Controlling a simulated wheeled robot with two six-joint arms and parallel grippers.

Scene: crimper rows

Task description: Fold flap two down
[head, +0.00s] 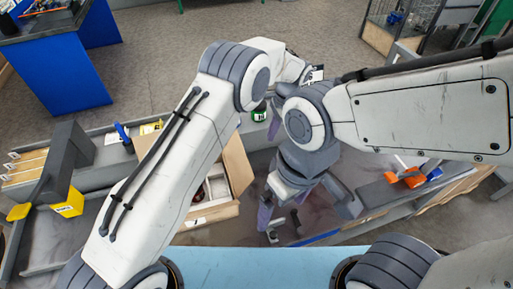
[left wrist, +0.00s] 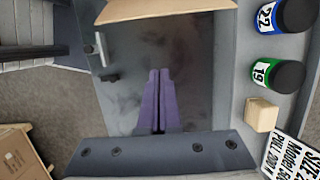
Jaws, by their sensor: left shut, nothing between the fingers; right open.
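An open cardboard carton (head: 214,187) stands on the bench in the head view, partly hidden behind my left arm. One flap (head: 237,165) stands up and out on its right side; another (head: 208,214) sticks out at the front with a small white label I cannot read. Dark items show inside. In the left wrist view a cardboard edge (left wrist: 150,9) shows at the top. My left gripper (head: 273,130) is shut and empty, right of the carton; its purple fingers also show in the wrist view (left wrist: 160,100). My right gripper (head: 305,215) is open and empty, lower and right of the carton.
A green-banded jar (left wrist: 278,75), a blue-banded jar (left wrist: 284,15), a pale block (left wrist: 261,115) and a printed card (left wrist: 291,156) line the right in the wrist view.

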